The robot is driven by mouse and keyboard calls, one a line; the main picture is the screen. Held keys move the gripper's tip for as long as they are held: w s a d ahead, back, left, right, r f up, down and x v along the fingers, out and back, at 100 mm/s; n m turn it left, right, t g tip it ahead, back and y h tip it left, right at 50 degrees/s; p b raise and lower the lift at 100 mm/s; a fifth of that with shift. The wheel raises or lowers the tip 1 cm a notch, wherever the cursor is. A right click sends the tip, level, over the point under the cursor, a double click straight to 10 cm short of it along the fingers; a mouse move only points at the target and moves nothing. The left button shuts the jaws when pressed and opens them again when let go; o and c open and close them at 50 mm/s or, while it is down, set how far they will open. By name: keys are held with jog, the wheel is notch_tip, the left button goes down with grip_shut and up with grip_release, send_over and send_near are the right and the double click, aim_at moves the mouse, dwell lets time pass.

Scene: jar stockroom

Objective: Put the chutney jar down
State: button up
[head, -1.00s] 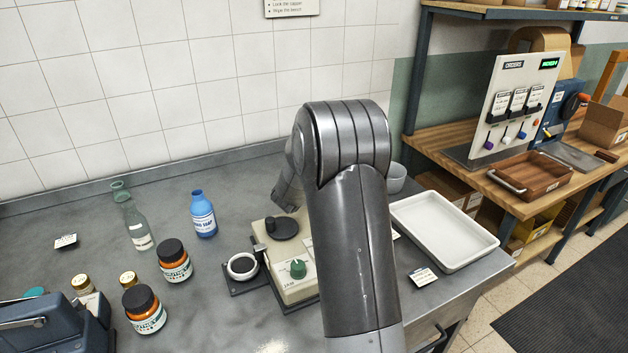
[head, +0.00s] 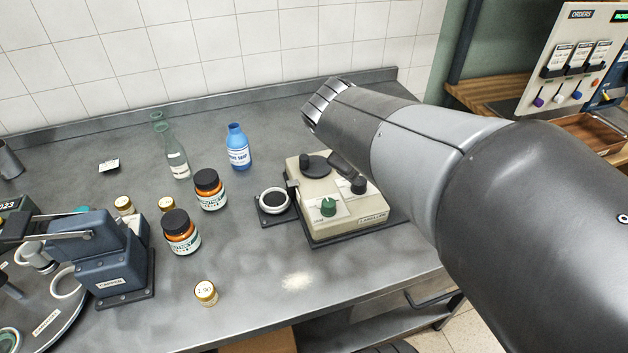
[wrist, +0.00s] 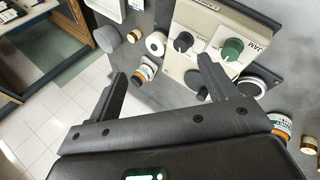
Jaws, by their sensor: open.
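Two chutney jars with black lids, orange contents and white labels stand upright on the grey bench in the head view: a rear one (head: 210,190) and a front one (head: 181,232). In the wrist view, one such jar (wrist: 281,124) shows partly at the right edge. Another jar with an orange and white label (wrist: 147,69) appears between my fingertips, beside the cream machine; I cannot tell its exact distance from the fingers. The arm hides that spot in the head view. My gripper (wrist: 162,78) is open, its two dark fingers wide apart.
The cream machine (head: 335,207) with a green knob stands mid-bench, a round dish (head: 274,200) beside it. A blue soap bottle (head: 238,148), green bottle (head: 175,155), gold-lidded jar (head: 206,293) and blue capper (head: 105,255) stand around. The front middle bench is mostly clear.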

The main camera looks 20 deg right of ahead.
jog(key=s+a+m+t+y, duration=0.1)
jog(key=s+a+m+y, duration=0.4)
jog(key=s+a, duration=0.5)
jog(key=shift+a+f+m+y, duration=0.3)
jog(key=shift+a+f+y, duration=0.1)
jog(key=shift+a+y, duration=0.2)
dwell(6.4)
